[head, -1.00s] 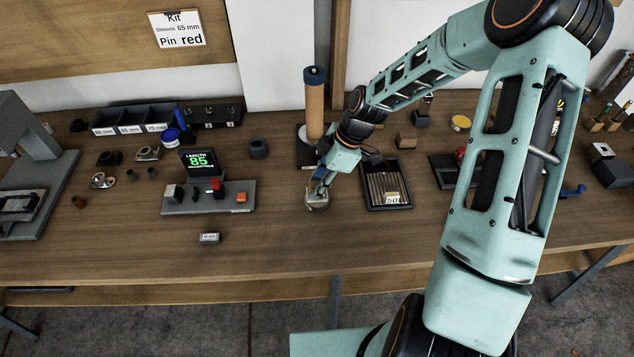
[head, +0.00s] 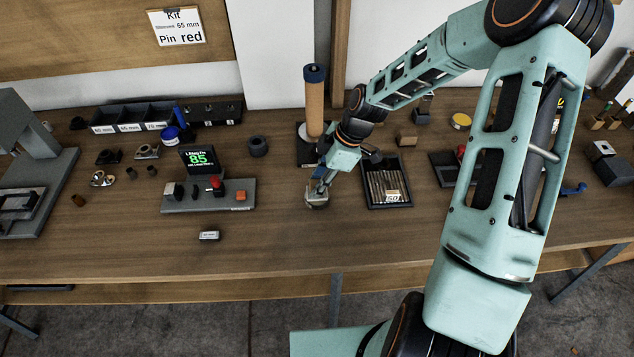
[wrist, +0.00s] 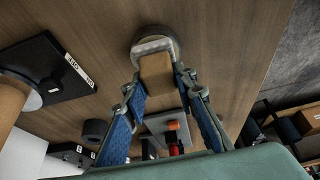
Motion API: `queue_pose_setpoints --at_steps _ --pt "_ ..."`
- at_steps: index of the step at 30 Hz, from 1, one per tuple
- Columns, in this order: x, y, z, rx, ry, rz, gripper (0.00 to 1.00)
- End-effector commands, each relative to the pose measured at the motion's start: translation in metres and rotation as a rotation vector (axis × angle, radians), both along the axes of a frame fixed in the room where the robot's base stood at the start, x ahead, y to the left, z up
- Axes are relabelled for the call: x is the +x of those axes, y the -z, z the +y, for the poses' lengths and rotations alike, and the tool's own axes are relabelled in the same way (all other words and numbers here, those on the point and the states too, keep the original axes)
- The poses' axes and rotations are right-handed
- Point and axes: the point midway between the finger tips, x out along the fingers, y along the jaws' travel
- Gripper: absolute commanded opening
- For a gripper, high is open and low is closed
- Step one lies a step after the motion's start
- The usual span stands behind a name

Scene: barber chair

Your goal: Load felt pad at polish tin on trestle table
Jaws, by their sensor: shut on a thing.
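My gripper (head: 320,188) is shut on the felt pad, a small block with a tan wooden body (wrist: 156,75) and a pale grey face at its far end. Both blue-and-grey fingers flank the block in the wrist view. The polish tin (head: 316,204) is a small round tin on the trestle table (head: 270,240), directly under the fingertips. In the wrist view the tin (wrist: 172,48) shows as a round rim around the pad's pale end. The pad's end is at or inside the tin's mouth; I cannot tell how firmly it touches. The pad hides most of the tin's inside.
A black tray of rods (head: 387,184) lies close right of the tin. A cardboard-coloured cylinder on a dark base (head: 314,105) stands behind. A gauge fixture reading 85 (head: 208,195) is left, with a small labelled block (head: 209,235) in front. The front table strip is mostly clear.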

Motion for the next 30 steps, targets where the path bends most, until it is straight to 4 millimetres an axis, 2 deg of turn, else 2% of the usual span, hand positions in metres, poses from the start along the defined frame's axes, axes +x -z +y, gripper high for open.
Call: queue_pose_setpoints --at_steps 30 --pt "0.0000 0.0074 0.0000 0.000 0.000 0.000 0.06"
